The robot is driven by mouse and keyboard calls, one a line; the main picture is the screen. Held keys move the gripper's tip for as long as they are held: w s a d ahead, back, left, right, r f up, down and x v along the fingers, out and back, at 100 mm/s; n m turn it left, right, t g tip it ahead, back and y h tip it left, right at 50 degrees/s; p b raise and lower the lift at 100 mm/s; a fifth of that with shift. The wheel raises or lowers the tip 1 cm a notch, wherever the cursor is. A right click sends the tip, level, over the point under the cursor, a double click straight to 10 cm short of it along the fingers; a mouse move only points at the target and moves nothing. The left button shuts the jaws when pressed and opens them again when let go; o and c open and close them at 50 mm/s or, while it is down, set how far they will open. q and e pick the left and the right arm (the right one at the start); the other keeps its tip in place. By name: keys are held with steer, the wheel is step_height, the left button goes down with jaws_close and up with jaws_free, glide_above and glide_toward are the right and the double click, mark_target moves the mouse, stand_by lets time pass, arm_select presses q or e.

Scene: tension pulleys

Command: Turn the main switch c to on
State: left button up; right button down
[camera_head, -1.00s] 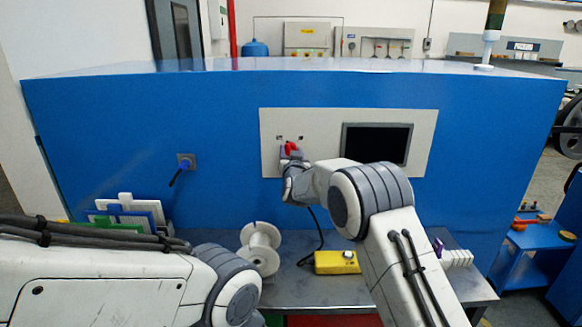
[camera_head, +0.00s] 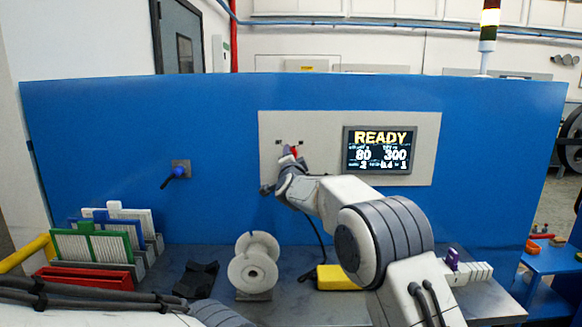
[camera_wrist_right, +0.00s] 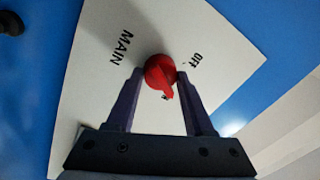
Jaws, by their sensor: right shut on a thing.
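The red main switch knob (camera_head: 293,151) sits on the light grey panel (camera_head: 300,125) of the blue machine, left of the display. In the right wrist view the red knob (camera_wrist_right: 160,71) has its pointer bar towards the lower right. The printed words MAIN and OFF show beside it. My right gripper (camera_head: 289,158) is at the panel, its two fingers on either side of the knob and shut on it; the right wrist view shows this too. The display (camera_head: 378,150) is lit and reads READY. My left arm shows at the lower left, but its gripper is out of view.
A white spool (camera_head: 254,265), a yellow box (camera_head: 340,277) and a dark object (camera_head: 197,279) are on the grey bench. Racked panels (camera_head: 95,245) and a red tray (camera_head: 85,278) stand at the left.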

steer(key=shift+m+b, duration=0.75)
steer(key=shift+m, duration=0.85)
steer(key=shift+c, duration=1.4)
jaws_free()
steer(key=shift+f, duration=0.1)
steer(key=s+b, duration=0.4)
steer(key=s, duration=0.6)
steer(key=shift+s+f, duration=0.25)
steer(key=shift+f, duration=0.1)
